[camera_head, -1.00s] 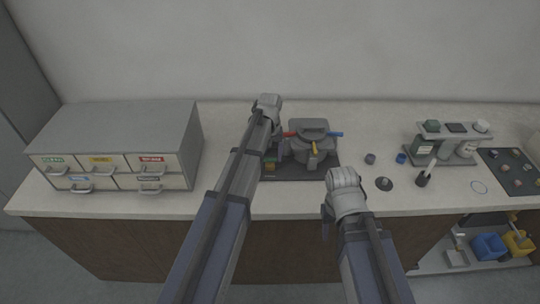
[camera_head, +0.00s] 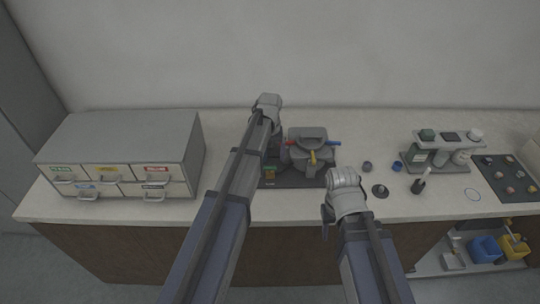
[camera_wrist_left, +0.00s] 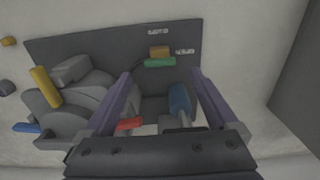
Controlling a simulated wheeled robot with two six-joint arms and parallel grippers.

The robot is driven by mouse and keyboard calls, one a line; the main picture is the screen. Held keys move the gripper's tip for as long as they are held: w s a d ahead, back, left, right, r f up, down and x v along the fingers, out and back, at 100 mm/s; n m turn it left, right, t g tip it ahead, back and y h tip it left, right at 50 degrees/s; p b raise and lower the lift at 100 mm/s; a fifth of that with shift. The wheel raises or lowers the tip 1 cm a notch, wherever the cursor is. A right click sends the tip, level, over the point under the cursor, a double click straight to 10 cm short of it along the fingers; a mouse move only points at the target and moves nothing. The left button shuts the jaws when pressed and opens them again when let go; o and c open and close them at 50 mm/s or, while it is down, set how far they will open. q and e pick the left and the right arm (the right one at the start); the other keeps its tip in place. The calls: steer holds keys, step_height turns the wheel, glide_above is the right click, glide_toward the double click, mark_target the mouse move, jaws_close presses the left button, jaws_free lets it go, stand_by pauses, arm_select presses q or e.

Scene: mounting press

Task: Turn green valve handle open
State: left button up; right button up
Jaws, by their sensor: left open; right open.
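The grey press (camera_head: 312,150) stands on a dark base plate (camera_head: 292,182) on the counter, with red, blue and yellow handles. In the left wrist view the green handle (camera_wrist_left: 160,62) is a short bar lying beside an orange block (camera_wrist_left: 159,51) on the dark plate (camera_wrist_left: 100,45). My left gripper (camera_wrist_left: 162,74) is open; the green handle shows between and just beyond its fingertips, not gripped. A blue handle (camera_wrist_left: 179,100) and a red handle (camera_wrist_left: 130,124) show between the fingers, nearer the palm. My right gripper (camera_head: 327,212) hangs open and empty near the counter's front edge.
A drawer cabinet (camera_head: 125,150) stands at the left. To the right are small cups (camera_head: 397,166), a bottle rack (camera_head: 440,155) and a dark mat (camera_head: 508,180) with several samples. Blue and yellow bins (camera_head: 486,248) sit below. The counter between cabinet and press is clear.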

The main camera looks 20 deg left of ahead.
mark_target(270, 167)
arm_select(q)
steer(key=shift+r+p, duration=1.05)
steer(key=shift+r, duration=0.55)
arm_select(e)
step_height(270, 167, up, 3)
steer(key=shift+r, duration=0.1)
arm_select(q)
steer(key=shift+f, duration=0.1)
steer(key=s+d+m, duration=0.2)
steer(key=s+d, duration=0.2)
steer(key=s, duration=0.4)
steer(key=s+d+m, duration=0.2)
steer(key=s+d, duration=0.3)
steer(key=s, duration=0.3)
steer(key=s+d+m+y+b, duration=0.1)
steer(key=s+d+m, duration=0.2)
steer(key=s, duration=0.5)
steer(key=shift+s+d+f, duration=0.35)
steer(key=shift+d+f, duration=0.1)
steer(key=shift+d, duration=0.3)
arm_select(e)
steer(key=shift+f, duration=0.6)
